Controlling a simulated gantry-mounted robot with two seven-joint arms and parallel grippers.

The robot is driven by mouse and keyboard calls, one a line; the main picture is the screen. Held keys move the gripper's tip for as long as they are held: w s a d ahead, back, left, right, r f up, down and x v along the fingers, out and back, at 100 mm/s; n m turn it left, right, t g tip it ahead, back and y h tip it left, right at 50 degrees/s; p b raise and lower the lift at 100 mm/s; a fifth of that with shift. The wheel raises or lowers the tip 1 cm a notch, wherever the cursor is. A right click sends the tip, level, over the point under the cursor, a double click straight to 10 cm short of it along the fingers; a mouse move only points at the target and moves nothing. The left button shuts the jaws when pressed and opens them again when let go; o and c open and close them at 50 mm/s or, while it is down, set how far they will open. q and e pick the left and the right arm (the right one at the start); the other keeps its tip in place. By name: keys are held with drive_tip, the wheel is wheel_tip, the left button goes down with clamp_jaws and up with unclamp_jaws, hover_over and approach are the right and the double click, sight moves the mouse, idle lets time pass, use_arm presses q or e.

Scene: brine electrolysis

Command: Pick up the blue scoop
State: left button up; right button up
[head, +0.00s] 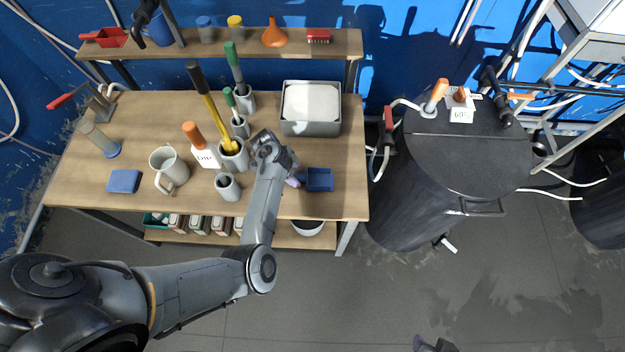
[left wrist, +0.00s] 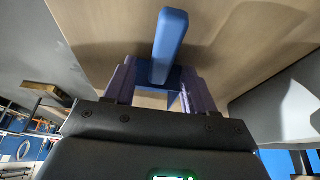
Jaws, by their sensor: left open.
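The blue scoop (head: 319,180) sits on the wooden table near its front right corner, its box-like tray toward the right. My left gripper (head: 292,181) is open just left of the tray, low over the table. In the left wrist view, a blue bar, apparently the scoop's handle (left wrist: 169,45), stands between the purple fingers of my left gripper (left wrist: 158,82). A gap shows on both sides of it at the fingers. The wrist hides part of the scoop. A small dark part at the bottom edge of the head view may be my right gripper; its jaws do not show.
A metal tray of white material (head: 311,102) stands behind the gripper. A grey cup (head: 228,187), white jug (head: 169,171) and blue block (head: 123,181) are to the left. A large black drum (head: 430,190) stands right of the table. A shelf (head: 345,42) runs along the back.

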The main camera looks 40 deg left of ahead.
use_arm(q)
drive_tip(key=shift+x, duration=1.4)
drive_tip(key=shift+r, duration=0.1)
clamp_jaws()
